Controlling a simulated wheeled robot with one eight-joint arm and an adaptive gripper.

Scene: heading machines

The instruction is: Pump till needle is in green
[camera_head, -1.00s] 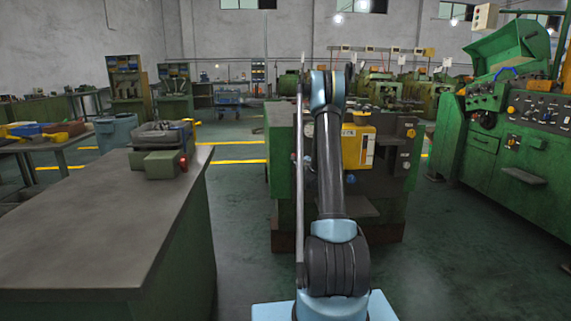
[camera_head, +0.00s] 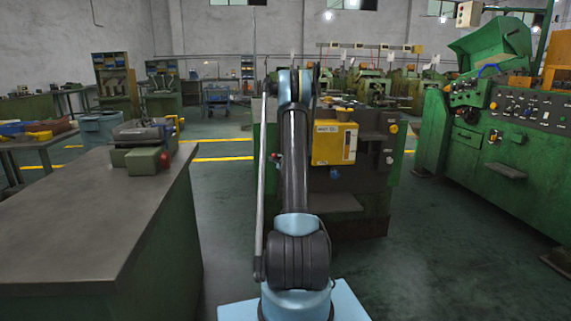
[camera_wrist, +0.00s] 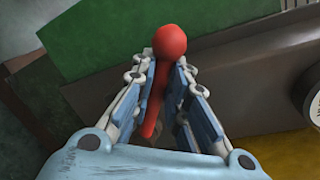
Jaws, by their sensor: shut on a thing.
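In the wrist view a red lever with a round red knob (camera_wrist: 169,41) runs between the fingers of my gripper (camera_wrist: 162,68). The fingers are shut on the lever below the knob. A round white dial (camera_wrist: 312,98) with black marks is cut off at the right edge, and its needle cannot be made out. In the head view my arm reaches to the green machine (camera_head: 262,190), which has a yellow box (camera_head: 335,143) on its front. My gripper is hidden behind the arm there.
A green workbench with a dark top (camera_head: 85,225) stands close on the left, bearing a vise-like device (camera_head: 145,160). A large green machine with a control panel (camera_head: 540,115) stands on the right. Floor is open between the two machines.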

